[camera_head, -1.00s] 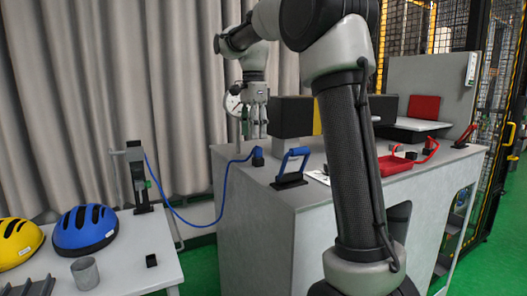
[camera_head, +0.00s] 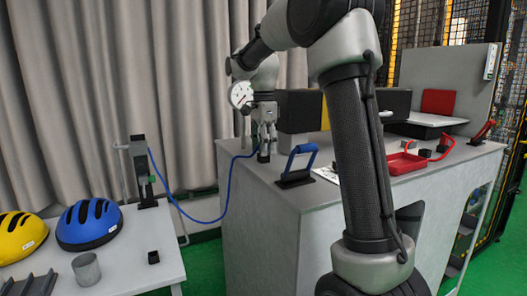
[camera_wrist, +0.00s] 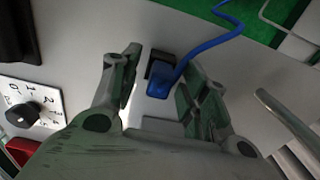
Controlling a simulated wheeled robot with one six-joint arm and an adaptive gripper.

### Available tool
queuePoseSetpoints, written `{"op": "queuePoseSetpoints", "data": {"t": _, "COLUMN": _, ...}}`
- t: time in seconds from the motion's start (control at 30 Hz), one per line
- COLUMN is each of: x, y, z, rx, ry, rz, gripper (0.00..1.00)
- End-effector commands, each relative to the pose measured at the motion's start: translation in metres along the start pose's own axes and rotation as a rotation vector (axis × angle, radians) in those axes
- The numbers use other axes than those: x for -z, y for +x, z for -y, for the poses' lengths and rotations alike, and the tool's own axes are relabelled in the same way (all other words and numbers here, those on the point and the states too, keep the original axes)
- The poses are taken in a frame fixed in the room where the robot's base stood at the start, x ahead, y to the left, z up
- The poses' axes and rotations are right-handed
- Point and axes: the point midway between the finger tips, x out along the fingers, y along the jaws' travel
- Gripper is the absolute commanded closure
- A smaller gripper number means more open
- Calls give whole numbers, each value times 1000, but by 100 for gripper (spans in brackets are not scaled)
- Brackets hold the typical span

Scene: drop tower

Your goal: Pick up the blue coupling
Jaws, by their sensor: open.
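The blue coupling (camera_wrist: 158,82) shows in the wrist view as a small blue block on a dark socket (camera_wrist: 161,60), with a blue cable (camera_wrist: 210,45) running from it. My gripper (camera_wrist: 163,88) is open, with one finger on each side of the coupling; I cannot tell whether either finger touches it. In the head view my gripper (camera_head: 264,152) points down at the back left corner of the grey cabinet top and mostly hides the coupling. The cable (camera_head: 222,202) hangs from there to a stand on the side table.
A blue-handled lever (camera_head: 298,165) stands just right of my gripper. A dial plate (camera_wrist: 35,103) shows at left in the wrist view. The side table (camera_head: 120,270) holds helmets and a cup.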

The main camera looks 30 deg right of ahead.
Motion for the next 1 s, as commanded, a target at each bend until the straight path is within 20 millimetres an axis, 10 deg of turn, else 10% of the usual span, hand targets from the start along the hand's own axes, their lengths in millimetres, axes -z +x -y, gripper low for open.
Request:
{"op": "queuePoseSetpoints", "data": {"t": 0.27, "x": 0, "y": 0, "z": 0, "rx": 0, "ry": 0, "rz": 0, "gripper": 94}}
{"op": "queuePoseSetpoints", "data": {"t": 0.67, "x": 0, "y": -7, "z": 1, "rx": 4, "ry": 0, "rz": 0, "gripper": 94}}
{"op": "queuePoseSetpoints", "data": {"t": 1.0, "x": 0, "y": -73, "z": 1, "rx": 5, "ry": 0, "rz": 0, "gripper": 94}}
